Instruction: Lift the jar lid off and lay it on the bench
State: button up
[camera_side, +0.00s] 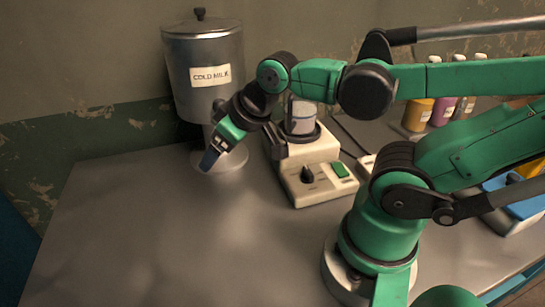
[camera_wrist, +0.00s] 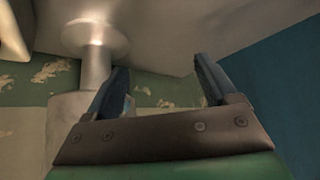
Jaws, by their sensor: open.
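In the side view a glass jar (camera_side: 303,115) with pale contents stands on the round plate of a cream heater-like unit (camera_side: 312,172). My arm crosses in front of the jar's upper part, so I cannot make out its lid. My gripper (camera_side: 208,160) is left of the jar, low beside the foot of the metal milk tank, pointing down and left. In the wrist view my gripper (camera_wrist: 160,70) has its two fingers well apart with nothing between them. The grey bench (camera_side: 150,230) is bare at the front left.
The metal tank (camera_side: 210,95) labelled COLD MILK stands on a round foot (camera_side: 232,160) at the back; the foot also shows in the wrist view (camera_wrist: 95,45). Several coloured bottles (camera_side: 440,108) stand at the back right. A blue-topped box (camera_side: 515,200) is at the right.

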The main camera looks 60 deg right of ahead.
jog(key=shift+a, duration=0.1)
jog(key=shift+c, duration=0.6)
